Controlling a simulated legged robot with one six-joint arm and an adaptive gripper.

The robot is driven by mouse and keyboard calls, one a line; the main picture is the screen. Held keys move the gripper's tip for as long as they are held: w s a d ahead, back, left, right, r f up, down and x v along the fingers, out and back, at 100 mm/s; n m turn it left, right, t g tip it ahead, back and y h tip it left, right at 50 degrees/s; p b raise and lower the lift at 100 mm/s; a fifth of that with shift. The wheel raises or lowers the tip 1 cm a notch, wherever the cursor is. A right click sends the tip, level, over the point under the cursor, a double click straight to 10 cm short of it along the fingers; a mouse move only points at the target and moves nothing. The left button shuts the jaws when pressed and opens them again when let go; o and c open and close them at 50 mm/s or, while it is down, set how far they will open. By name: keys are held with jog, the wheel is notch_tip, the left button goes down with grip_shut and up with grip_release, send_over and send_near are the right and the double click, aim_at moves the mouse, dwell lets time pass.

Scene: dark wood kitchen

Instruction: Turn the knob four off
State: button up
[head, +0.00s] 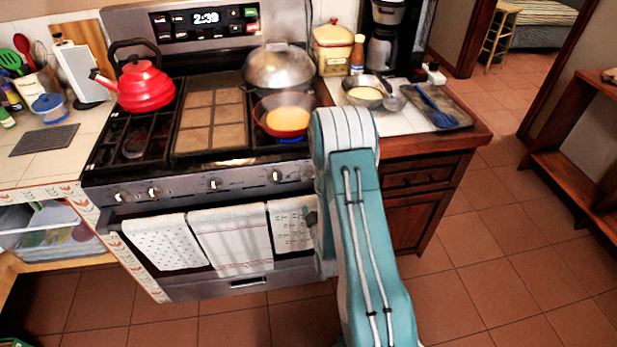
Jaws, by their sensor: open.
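The stove (190,200) has a row of several knobs along its front panel. From the left, the visible knobs are two close together, the first (122,197) and the second (153,192), then a middle knob (215,184), then a right-hand knob (275,176). My teal arm covers the panel's right end, so any knob there is hidden. I cannot read labels or tell which knob is knob four. Blue flame (290,140) shows under the red pan (287,113) at the front right. My gripper is not visible; the arm's far end blocks that area.
Towels (230,240) hang on the oven handle below the knobs. A red kettle (145,86) and a domed silver lid (277,67) are on the stove. The right counter (430,140) holds a small pan and a tray. Tiled floor (500,240) is clear at right.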

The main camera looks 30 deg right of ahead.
aim_at(309, 178)
jog(key=x, duration=0.9)
jog(key=shift+w, duration=0.25)
jog(key=c, duration=1.1)
